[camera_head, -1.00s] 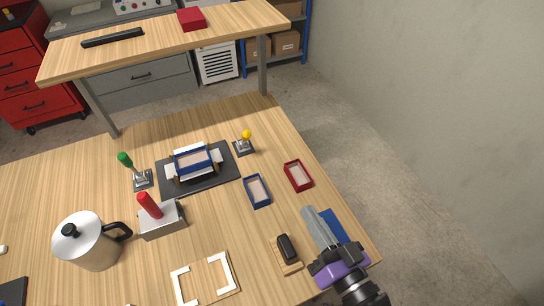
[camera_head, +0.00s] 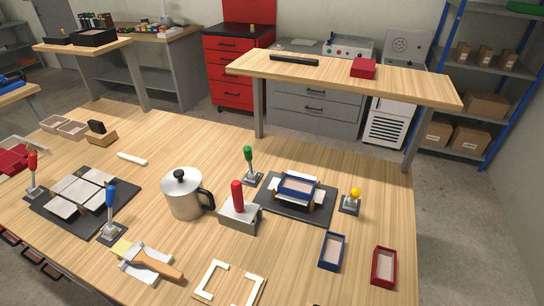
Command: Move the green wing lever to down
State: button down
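The green wing lever (camera_head: 248,160) stands on a small metal base on the wooden table (camera_head: 330,150), at the back left corner of the box former (camera_head: 297,195). Its green knob points up and its shaft is close to upright. The box former has a dark plate and holds a blue-rimmed box blank with white flaps. My gripper is outside the present view.
A yellow-knobbed lever (camera_head: 353,199) stands right of the former. A grey block with a red handle (camera_head: 238,208) and a metal pot (camera_head: 186,194) stand to its left. Blue (camera_head: 332,251) and red (camera_head: 384,267) box lids lie at front right.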

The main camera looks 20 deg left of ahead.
aim_at(247, 150)
jog(key=i+l+u, duration=0.35)
jog(key=l, duration=0.4)
jog(key=l+u, duration=0.35)
jog(key=l, duration=0.45)
jog(key=i+l+u, duration=0.1)
jog(key=l+u, duration=0.25)
jog(key=l, duration=0.5)
jog(key=i+l+u, duration=0.3)
jog(key=i+l, duration=0.15)
jog(key=l, duration=0.25)
jog(key=i+l+u, duration=0.15)
jog(key=l, duration=0.25)
jog(key=i+l+u, duration=0.15)
jog(key=l, duration=0.3)
jog(key=i, duration=0.05)
